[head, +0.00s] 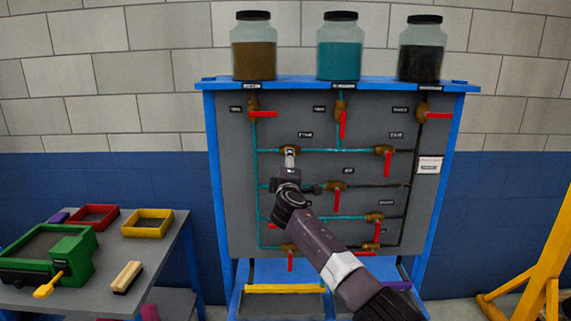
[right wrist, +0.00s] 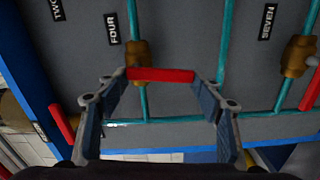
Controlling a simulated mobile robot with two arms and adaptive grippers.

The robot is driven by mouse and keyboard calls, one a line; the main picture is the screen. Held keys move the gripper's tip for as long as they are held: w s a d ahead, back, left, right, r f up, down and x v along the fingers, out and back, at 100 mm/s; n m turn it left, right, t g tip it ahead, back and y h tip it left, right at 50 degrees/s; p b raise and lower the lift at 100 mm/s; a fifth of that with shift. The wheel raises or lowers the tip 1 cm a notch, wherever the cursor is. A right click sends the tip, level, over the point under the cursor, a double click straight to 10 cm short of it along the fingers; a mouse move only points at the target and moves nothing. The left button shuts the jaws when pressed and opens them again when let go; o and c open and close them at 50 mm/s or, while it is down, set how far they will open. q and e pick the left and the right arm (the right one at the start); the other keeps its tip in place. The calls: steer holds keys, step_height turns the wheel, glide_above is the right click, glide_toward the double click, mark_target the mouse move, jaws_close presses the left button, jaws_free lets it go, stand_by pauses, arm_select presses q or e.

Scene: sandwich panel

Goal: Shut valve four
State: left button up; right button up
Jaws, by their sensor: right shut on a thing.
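Valve four (right wrist: 137,55) is a brass body on a teal pipe, beside its FOUR label (right wrist: 113,28) in the right wrist view. Its red handle (right wrist: 160,74) lies across the pipe, at right angles to it. My right gripper (right wrist: 162,82) is shut on this handle, with one fingertip at each end region of it. In the head view my right gripper (head: 290,155) is at the left of the panel, just below valve four's brass body (head: 290,149), and hides the handle there. My left gripper is not in view.
The grey panel (head: 330,120) has a blue frame (head: 460,130) and several other red-handled valves, including one near the SEVEN label (right wrist: 268,20). Three jars, including a brown one (head: 254,55), stand on top. A side table (head: 150,250) holds trays and a green box.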

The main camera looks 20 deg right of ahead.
steer(key=shift+d+n, duration=0.15)
steer(key=shift+n, duration=0.45)
steer(key=shift+d, duration=0.1)
steer(key=o, duration=1.7)
steer(key=shift+s, duration=0.15)
steer(key=shift+v, duration=5.9)
